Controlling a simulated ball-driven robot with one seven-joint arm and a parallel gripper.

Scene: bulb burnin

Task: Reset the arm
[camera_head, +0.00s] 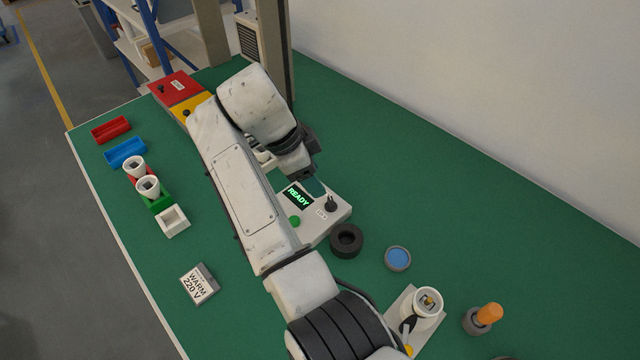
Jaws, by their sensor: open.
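My white arm reaches from the bottom of the view up over the green bench and bends back down at its far end. My gripper (312,182) is at that end, above the back edge of a white test box (322,222). It appears empty, and its fingers are small and partly hidden. The test box has a lit display reading "READY" (298,196), a green button (294,221) and a dark knob (331,204).
Left are red (111,130), blue (125,153) and green (160,203) bins, white cups (148,186) and a "WARM 220 V" box (198,285). Right are a black ring (346,241), blue-topped disc (398,258), white socket (428,304) and orange-handled tool (488,314).

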